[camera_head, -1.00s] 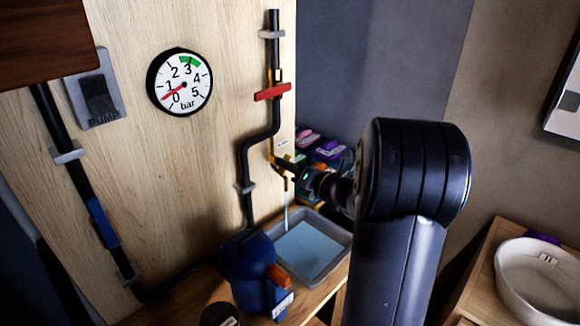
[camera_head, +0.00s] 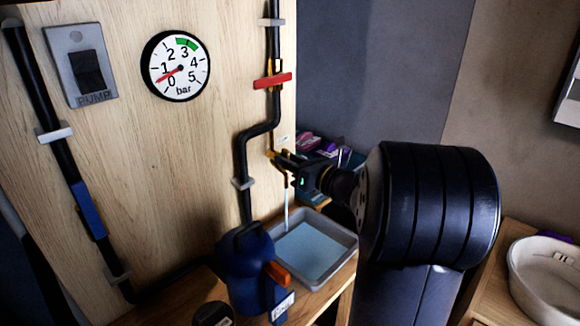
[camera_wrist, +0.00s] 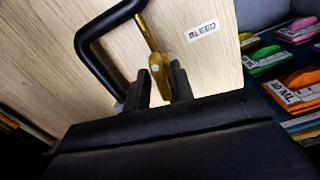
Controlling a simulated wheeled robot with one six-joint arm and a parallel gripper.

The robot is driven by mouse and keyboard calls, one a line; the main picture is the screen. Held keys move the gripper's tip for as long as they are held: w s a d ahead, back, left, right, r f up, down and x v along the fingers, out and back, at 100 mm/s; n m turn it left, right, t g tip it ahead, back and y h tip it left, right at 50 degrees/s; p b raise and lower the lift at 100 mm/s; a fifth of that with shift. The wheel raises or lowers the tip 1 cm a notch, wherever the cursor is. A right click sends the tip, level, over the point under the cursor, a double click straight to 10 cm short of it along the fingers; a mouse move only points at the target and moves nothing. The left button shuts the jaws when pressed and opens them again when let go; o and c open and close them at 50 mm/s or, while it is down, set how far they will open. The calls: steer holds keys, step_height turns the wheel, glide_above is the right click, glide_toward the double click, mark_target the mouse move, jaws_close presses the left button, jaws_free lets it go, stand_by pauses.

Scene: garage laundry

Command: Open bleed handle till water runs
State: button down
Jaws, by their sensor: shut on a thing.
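The brass bleed valve (camera_head: 271,154) sits low on the black pipe at the board's right edge. My gripper (camera_head: 284,161) is at the valve, shut on its handle. In the wrist view, the yellow brass bleed handle (camera_wrist: 158,72) lies between the two dark fingers of my gripper (camera_wrist: 160,88), beside an upside-down BLEED label (camera_wrist: 202,28). A thin water stream (camera_head: 286,218) falls from the spout into a grey tray (camera_head: 352,246), where pale blue water (camera_head: 312,252) stands. My fingers hide part of the handle.
A red handle (camera_head: 272,80) lies across the pipe above. The gauge (camera_head: 176,66) needle points near 0. A PUMP switch (camera_head: 82,78) is at left. A blue pump (camera_head: 245,268) stands beside the tray. Colourful packets (camera_wrist: 270,62) lie right of the board.

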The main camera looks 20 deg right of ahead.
stand_by(0.4)
steer(key=c, duration=1.5)
jaws_free()
steer(key=v, duration=1.1)
steer(key=shift+w, duration=0.1)
steer(key=x, duration=1)
steer(key=shift+w+a, duration=0.2)
steer(key=shift+w, duration=0.15)
